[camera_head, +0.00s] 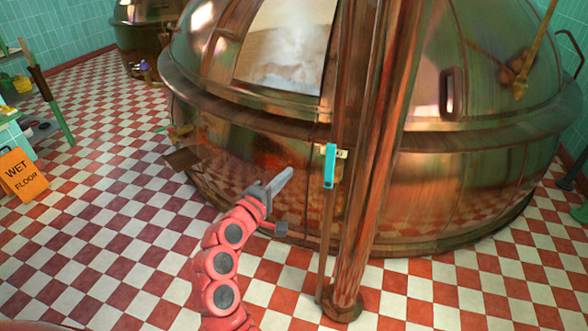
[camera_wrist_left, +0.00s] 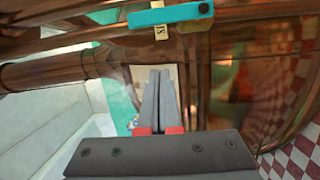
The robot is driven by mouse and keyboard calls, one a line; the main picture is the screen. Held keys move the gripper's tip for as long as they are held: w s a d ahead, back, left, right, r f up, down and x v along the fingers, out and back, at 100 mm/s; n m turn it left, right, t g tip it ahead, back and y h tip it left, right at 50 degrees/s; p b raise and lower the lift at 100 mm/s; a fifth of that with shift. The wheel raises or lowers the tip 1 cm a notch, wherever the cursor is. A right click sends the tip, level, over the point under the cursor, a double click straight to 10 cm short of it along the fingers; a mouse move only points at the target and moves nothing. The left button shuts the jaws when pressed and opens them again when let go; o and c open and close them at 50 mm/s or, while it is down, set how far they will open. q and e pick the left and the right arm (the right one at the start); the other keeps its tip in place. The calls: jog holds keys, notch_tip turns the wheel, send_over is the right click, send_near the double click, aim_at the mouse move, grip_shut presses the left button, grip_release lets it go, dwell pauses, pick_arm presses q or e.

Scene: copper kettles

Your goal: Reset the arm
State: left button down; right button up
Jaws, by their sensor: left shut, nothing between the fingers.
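My left arm is red with dark round joints and comes up from the bottom of the head view. Its gripper (camera_head: 286,176) is grey, shut and empty, in front of the lower wall of the big copper kettle (camera_head: 270,150). In the left wrist view the fingers (camera_wrist_left: 160,75) lie side by side with nothing between them. A teal handle (camera_head: 329,166) on a brass plate is to the right of the fingertips, apart from them. In the left wrist view the teal handle (camera_wrist_left: 170,15) is beyond the fingertips. My right gripper is not in view.
A thick copper pipe (camera_head: 378,160) stands upright just right of the teal handle. An orange wet floor sign (camera_head: 22,175) is at the far left. A second kettle (camera_head: 146,35) stands at the back left. The checkered floor (camera_head: 90,235) to the left is clear.

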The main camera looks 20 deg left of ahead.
pick_arm(q)
jog(key=shift+s+a, duration=0.1)
jog(key=shift+s, duration=0.6)
